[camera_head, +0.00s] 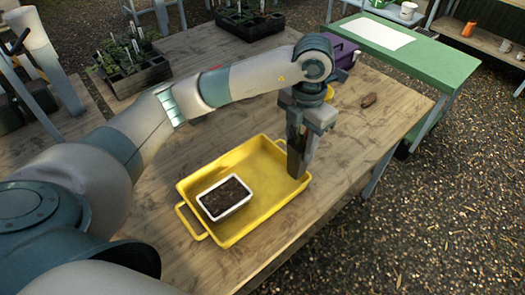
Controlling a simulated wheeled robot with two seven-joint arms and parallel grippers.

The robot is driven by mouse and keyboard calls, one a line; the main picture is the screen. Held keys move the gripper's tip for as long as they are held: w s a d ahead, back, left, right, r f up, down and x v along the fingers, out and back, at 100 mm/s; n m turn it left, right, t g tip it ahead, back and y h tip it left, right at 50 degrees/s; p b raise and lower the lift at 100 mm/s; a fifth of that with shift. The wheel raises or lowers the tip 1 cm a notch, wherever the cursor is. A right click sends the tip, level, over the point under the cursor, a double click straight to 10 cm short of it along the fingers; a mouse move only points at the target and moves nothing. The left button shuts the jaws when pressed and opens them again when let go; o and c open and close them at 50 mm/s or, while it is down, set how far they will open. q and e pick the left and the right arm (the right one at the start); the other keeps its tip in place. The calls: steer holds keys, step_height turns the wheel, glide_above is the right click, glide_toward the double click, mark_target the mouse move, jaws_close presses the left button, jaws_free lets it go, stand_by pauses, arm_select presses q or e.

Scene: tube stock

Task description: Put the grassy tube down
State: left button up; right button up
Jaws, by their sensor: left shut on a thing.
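My left gripper (299,158) points down over the right end of the yellow tray (257,230). It is shut on a dark, narrow tube (297,166), mostly hidden by the fingers; no grass shows on it from here. I cannot tell whether its lower end touches the tray floor. A white rectangular pot of dark soil (224,198) sits in the left part of the tray, apart from my gripper. My right gripper is not in view.
The tray stands on a wooden table (365,135) with bare wood around it. Black crates of seedlings (133,66) (247,20) stand at the back. A green table (420,62) adjoins there.

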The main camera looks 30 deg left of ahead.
arm_select(q)
steer(key=w+a+f+p, duration=0.1)
steer(key=a+f+p, duration=0.2)
steer(key=a, duration=0.6)
step_height(320, 180, down, 3)
steer(key=shift+w+a+r, duration=0.15)
steer(key=shift+w+a, duration=0.05)
steer(key=shift+a, duration=0.05)
step_height(320, 180, down, 4)
steer(key=shift+p, duration=0.95)
